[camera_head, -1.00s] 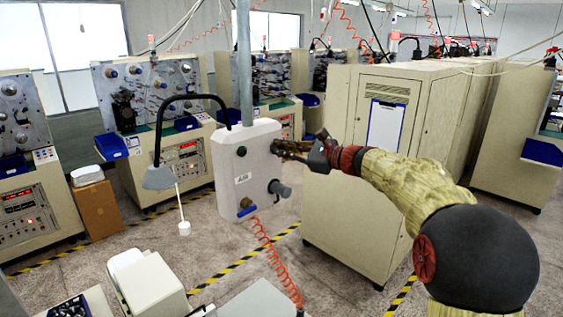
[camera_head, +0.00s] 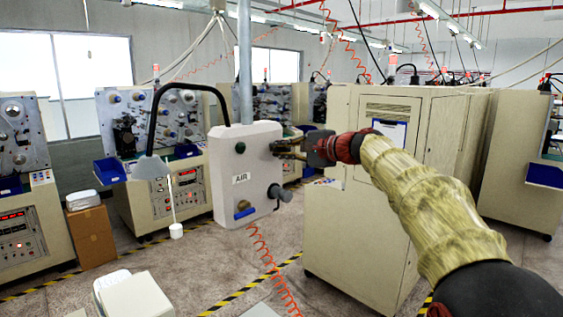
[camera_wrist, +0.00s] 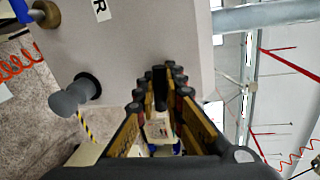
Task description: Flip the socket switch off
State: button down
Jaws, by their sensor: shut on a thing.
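The light grey box (camera_head: 225,165) marked AIR hangs on a vertical pole. It also fills the upper left of the wrist view (camera_wrist: 135,50). My gripper (camera_head: 280,148) is at the upper part of the box's right side. In the wrist view my gripper (camera_wrist: 160,80) has its two fingers on either side of a narrow black piece (camera_wrist: 159,88), which looks like the switch lever, and is shut on it. The fingers hide most of the switch, so its position cannot be told. A grey round plug (camera_head: 280,193) sticks out of the box below my gripper.
A blue-handled valve (camera_head: 244,211) sits at the box's lower front, with an orange coiled hose (camera_head: 262,260) below. A lamp (camera_head: 151,168) hangs left of the box. A beige cabinet (camera_head: 345,225) stands close behind my arm.

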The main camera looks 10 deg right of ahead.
jog(key=shift+f+n+h+b, duration=0.2)
jog(key=shift+n+h+b, duration=0.1)
jog(key=shift+n+b, duration=0.45)
jog(key=c, duration=2)
grip_release()
jog(key=shift+o, duration=0.6)
jog(key=shift+s+r, duration=0.1)
jog(key=shift+r, duration=0.05)
jog(key=v, duration=1.2)
jog(key=shift+f, duration=0.25)
